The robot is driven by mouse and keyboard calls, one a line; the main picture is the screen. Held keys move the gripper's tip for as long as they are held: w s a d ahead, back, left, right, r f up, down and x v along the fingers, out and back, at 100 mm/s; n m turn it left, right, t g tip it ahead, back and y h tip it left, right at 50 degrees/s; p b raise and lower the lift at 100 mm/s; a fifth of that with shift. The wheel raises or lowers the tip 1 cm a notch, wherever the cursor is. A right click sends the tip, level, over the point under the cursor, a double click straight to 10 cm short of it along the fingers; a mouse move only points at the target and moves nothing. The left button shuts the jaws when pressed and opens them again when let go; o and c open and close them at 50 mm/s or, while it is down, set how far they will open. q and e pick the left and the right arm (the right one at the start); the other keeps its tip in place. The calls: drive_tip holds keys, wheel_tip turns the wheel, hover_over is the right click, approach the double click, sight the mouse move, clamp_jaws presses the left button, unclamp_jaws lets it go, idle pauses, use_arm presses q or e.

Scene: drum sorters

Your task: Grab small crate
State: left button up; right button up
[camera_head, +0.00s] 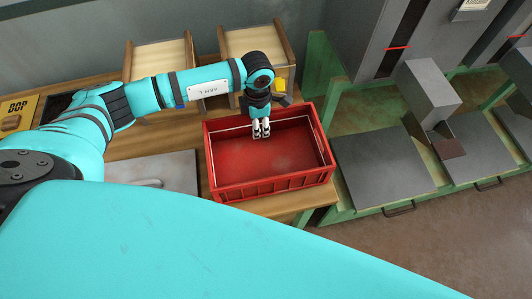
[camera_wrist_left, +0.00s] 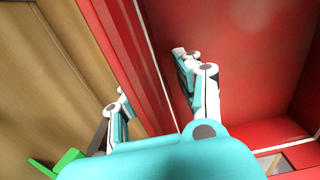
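The small crate (camera_head: 272,187) is a red open box near the right end of the wooden bench, and it looks empty. My left gripper (camera_head: 261,130) is at the crate's far side, pointing down. In the left wrist view, the crate's red wall and rim (camera_wrist_left: 125,50) run between the two fingers of the left gripper (camera_wrist_left: 151,74). One finger is over the red inside and the other is on the outer side above wood. The fingers are apart; whether they touch the wall cannot be told. My right gripper is not in view.
Two wooden bins (camera_head: 160,56) and (camera_head: 256,42) stand behind the crate on the bench. A grey metal plate (camera_head: 158,172) lies left of it. A green-framed machine with dark plates (camera_head: 380,160) stands close on the right. Open floor (camera_head: 440,235) is at the lower right.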

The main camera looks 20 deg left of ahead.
use_arm(q)
drive_tip(key=shift+f, duration=0.25)
clamp_jaws()
drive_tip(key=shift+r, duration=0.1)
